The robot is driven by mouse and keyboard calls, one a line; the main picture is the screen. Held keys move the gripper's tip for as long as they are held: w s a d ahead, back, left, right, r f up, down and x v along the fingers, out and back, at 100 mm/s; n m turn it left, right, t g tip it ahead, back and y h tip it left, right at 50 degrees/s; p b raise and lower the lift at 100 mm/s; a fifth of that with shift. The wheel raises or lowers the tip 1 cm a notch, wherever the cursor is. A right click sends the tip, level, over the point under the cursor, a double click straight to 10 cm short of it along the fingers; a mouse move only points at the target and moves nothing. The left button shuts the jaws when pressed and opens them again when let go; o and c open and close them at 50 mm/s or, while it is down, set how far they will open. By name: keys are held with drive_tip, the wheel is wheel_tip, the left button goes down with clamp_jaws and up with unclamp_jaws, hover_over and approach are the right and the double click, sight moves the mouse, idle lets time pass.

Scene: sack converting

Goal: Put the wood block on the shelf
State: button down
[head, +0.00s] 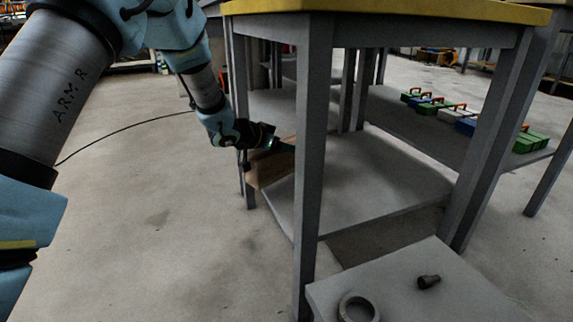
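The wood block (268,173) is brown and sits at the left edge of the lower shelf (365,185) of a grey table, between two table legs. My gripper (284,147) reaches in from the left at the block's upper part, with a green part showing near its tip. The fingers are mostly hidden, so I cannot tell whether they are shut on the block. I also cannot tell whether the block rests on the shelf or is held just over its edge.
A grey table leg (312,170) stands in front, right of my gripper, and the yellow-edged tabletop (400,10) is above. A low grey surface (440,285) at front right bears a ring (357,308) and a dark cylindrical part (428,281). Green and blue cases stand at right. Most of the shelf is bare.

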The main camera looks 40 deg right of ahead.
sight(259, 153)
wheel_tip(259, 153, down, 4)
drive_tip(key=shift+f+b, duration=0.1)
drive_tip(key=shift+b, duration=0.95)
drive_tip(key=shift+f, duration=0.1)
unclamp_jaws()
drive_tip(key=shift+f, duration=0.1)
drive_tip(key=shift+a+r, duration=0.2)
drive_tip(key=shift+r, duration=0.1)
drive_tip(key=p+v, duration=0.4)
drive_tip(key=v, duration=0.7)
drive_tip(key=shift+a+r+p, duration=0.1)
drive_tip(key=shift+a+p, duration=0.15)
drive_tip(key=shift+p, duration=0.15)
drive_tip(key=shift+a, duration=0.1)
